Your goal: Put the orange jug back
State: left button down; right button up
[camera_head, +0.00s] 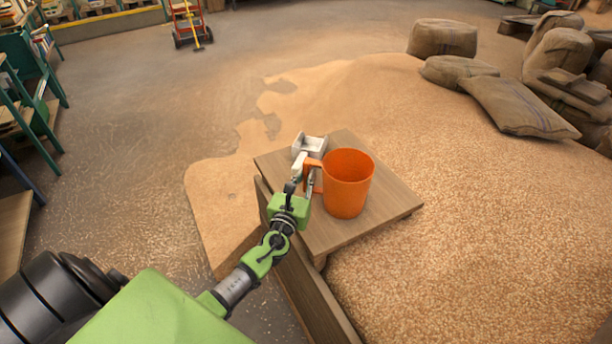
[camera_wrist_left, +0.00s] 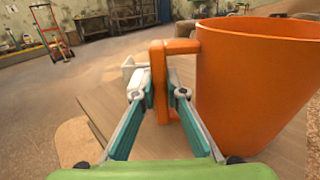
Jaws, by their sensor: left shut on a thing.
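The orange jug (camera_head: 348,184) is upright at the small wooden table (camera_head: 385,211); whether its base touches the top I cannot tell. Its handle points left, toward my left gripper (camera_head: 307,184). My left gripper is shut on the handle, with one finger on each side of it. In the left wrist view the jug (camera_wrist_left: 255,85) fills the right side and the handle (camera_wrist_left: 159,85) stands between the fingers (camera_wrist_left: 160,92). My right gripper is in neither view.
A white scoop-like object (camera_head: 309,145) is on the table behind the handle. A wooden board (camera_head: 310,290) stands along the table's near left side. Grain (camera_head: 480,230) is heaped around the right, with sacks (camera_head: 515,105) behind. Bare floor (camera_head: 130,150) lies left.

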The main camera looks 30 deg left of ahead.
pick_arm(q)
jog(key=c, duration=2)
grip_release()
jog(key=shift+f, duration=0.1)
jog(key=shift+c, duration=0.2)
jog(key=shift+r, duration=0.2)
jog(key=shift+s+d+f, duration=0.1)
jog(key=shift+s, duration=0.25)
jog(key=v, duration=1.1)
jog(key=shift+s, duration=0.15)
